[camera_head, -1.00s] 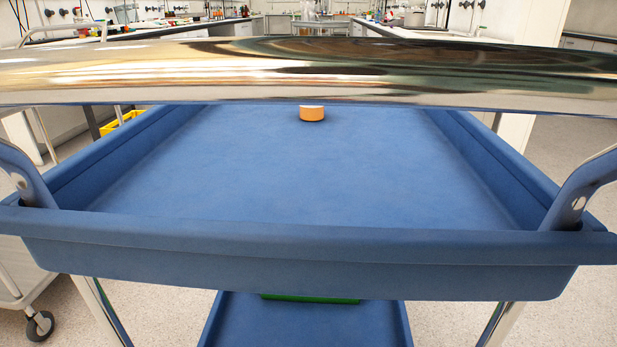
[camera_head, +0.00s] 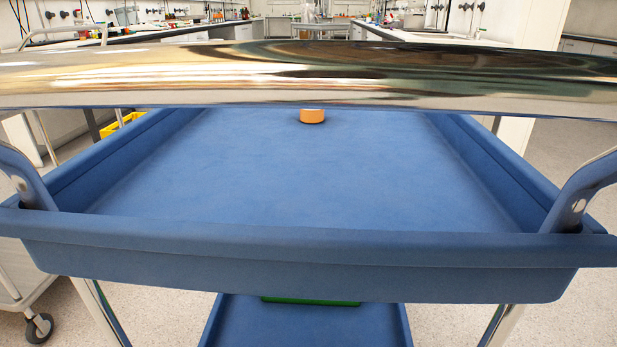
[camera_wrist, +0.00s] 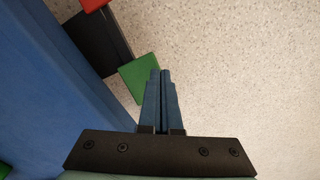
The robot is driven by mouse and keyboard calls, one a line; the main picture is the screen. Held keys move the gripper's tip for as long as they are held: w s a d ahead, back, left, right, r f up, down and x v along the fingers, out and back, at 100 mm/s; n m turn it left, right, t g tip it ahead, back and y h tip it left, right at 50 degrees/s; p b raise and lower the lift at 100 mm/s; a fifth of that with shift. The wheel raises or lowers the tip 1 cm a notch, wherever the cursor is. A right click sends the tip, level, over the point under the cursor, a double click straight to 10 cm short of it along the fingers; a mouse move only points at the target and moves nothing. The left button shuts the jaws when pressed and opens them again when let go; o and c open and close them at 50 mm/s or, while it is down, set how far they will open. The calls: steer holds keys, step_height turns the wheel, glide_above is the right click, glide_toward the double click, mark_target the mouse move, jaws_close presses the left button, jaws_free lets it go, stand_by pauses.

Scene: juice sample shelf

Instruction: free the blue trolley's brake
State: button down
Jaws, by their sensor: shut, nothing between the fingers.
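The blue trolley (camera_head: 300,267) fills the head view, with its upper tray in front of me. In the wrist view, the trolley's blue side (camera_wrist: 60,90) runs down the left. Beside it a dark bar (camera_wrist: 98,42) carries a green pad (camera_wrist: 139,76) at one end and a red pad (camera_wrist: 93,4) at the other, cut by the top edge. My gripper (camera_wrist: 160,74) is shut and empty, its blue fingers close together. In the picture its tips lie just right of the green pad. I cannot tell whether they touch it.
A chrome handle bar (camera_head: 300,80) crosses the head view. An orange round object (camera_head: 312,116) stands on the tray. A green object (camera_head: 310,300) shows at the lower shelf (camera_head: 300,325). A white cart with a caster (camera_head: 39,328) is at left. Speckled floor (camera_wrist: 245,70) is clear right of my fingers.

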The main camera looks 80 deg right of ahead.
steer(key=shift+f+b, duration=0.95)
steer(key=shift+f, duration=0.5)
stand_by(0.6)
steer(key=shift+r, duration=0.1)
step_height(320, 180, up, 7)
steer(key=p, duration=0.8)
stand_by(0.6)
